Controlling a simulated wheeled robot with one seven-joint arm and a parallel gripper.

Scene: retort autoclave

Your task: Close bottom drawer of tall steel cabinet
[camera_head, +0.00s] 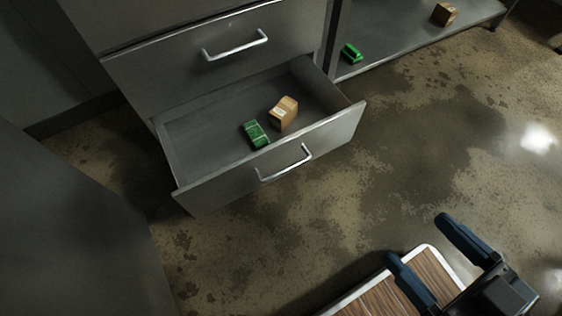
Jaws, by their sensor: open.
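The tall steel cabinet (190,62) stands at the upper left. Its bottom drawer (330,135) is pulled well out, with a silver bar handle (284,166) on its front. Inside it lie a small brown box (284,112) and a green packet (255,134). The drawer above it has a similar handle (235,46) and looks shut. My gripper (420,252) is at the lower right, with two blue fingers spread apart and nothing between them. It is well apart from the drawer front, toward the bottom right of the view.
A low grey shelf (400,40) to the right of the cabinet carries a green item (351,53) and a brown box (444,14). A wood-topped surface with a pale rim (345,298) is below my gripper. A dark panel (65,230) fills the lower left. Stained floor (400,165) lies clear between.

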